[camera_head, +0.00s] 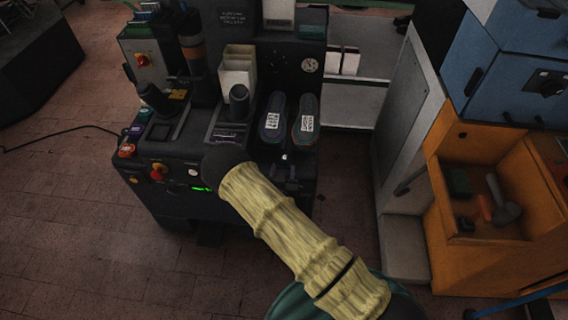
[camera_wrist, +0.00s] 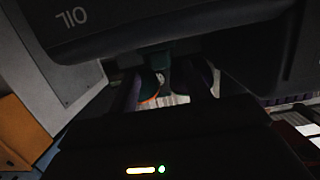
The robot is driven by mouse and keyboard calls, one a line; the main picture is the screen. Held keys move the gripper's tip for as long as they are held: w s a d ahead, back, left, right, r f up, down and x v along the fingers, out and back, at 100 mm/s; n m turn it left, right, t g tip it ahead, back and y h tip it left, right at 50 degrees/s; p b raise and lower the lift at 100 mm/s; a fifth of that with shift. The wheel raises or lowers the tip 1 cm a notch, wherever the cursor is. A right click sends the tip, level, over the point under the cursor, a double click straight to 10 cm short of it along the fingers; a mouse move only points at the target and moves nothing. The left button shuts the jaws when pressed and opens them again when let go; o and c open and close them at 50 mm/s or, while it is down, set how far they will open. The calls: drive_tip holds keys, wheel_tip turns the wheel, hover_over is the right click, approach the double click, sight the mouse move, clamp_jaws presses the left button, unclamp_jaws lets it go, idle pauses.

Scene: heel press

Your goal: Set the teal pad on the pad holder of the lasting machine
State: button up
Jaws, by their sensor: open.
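The lasting machine (camera_head: 165,185) is the dark machine at the upper left in the head view. On its right side lie two long labelled pieces side by side, the left one (camera_head: 272,118) with a teal edge and the right one (camera_head: 305,122) with an orange edge. I cannot tell whether either is the teal pad, nor pick out the pad holder. A small teal and orange part (camera_wrist: 148,84) shows in the wrist view. My gripper (camera_wrist: 168,85) is open; its fingers are dark and hard to make out. In the head view my sleeved arm hides it.
A grey cabinet (camera_head: 408,110) and an orange bin (camera_head: 485,262) with tools stand at the right.

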drive_tip(key=s+r, duration=0.1)
drive_tip(key=s, duration=0.6)
drive_tip(key=shift+r, duration=0.25)
idle(0.3)
